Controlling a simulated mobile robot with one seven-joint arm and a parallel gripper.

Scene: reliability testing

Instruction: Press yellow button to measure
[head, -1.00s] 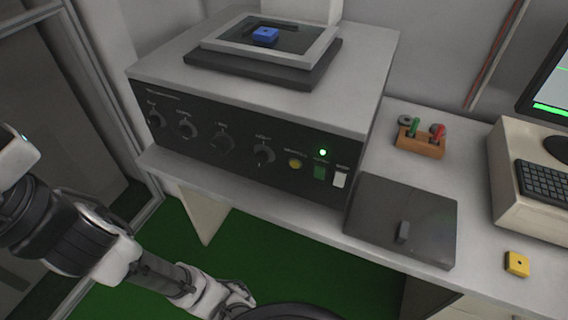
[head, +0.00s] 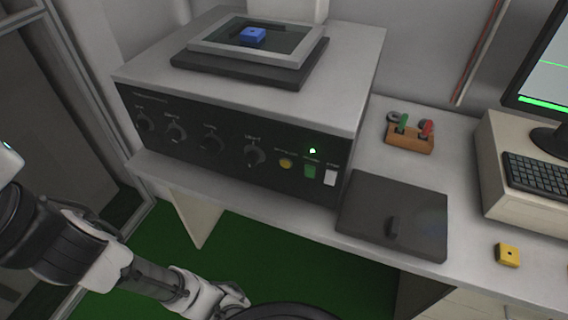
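A yellow round button (head: 286,163) sits on the black front panel of the grey measuring machine (head: 355,85). It is right of a row of several dark knobs and left of a green button (head: 310,171) and a white switch (head: 331,177). A small green light (head: 312,151) glows above the green button. A blue block (head: 253,35) lies in the framed tray on top of the machine. My arm is at the lower left, below and apart from the panel. The fingers of my gripper cannot be made out.
A dark flat lid with a handle (head: 413,212) lies on the desk right of the machine. A wooden holder (head: 410,139) with green and red pieces stands behind it. A yellow block (head: 508,254), keyboard (head: 540,176) and monitor (head: 545,75) are at the right.

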